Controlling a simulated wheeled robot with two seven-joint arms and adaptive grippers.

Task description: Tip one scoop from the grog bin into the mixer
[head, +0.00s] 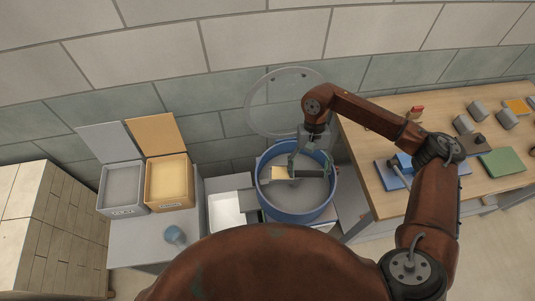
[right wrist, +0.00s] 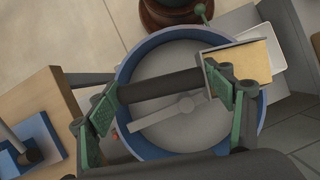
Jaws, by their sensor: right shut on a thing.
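My right gripper (head: 308,162) is shut on the dark handle of a scoop (head: 283,173), above the open blue mixer drum (head: 300,217). Tan material lies in the scoop, which looks roughly level. In the right wrist view the green fingers of my right gripper (right wrist: 162,100) straddle the handle, and the tan-filled scoop (right wrist: 243,62) overlaps the rim of the mixer (right wrist: 262,118). A grey paddle shows inside the mixer. An orange bin (head: 168,207) with tan contents stands open at left, beside a grey bin (head: 122,211) with grey contents. Their labels are unreadable. My left gripper is out of view.
A clear round lid (head: 268,122) stands raised behind the mixer. A white tray (head: 226,222) is left of it. A blue cup (head: 175,236) stands in front of the bins. The wooden table (head: 385,208) at right holds several grey blocks and a green pad (head: 502,162).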

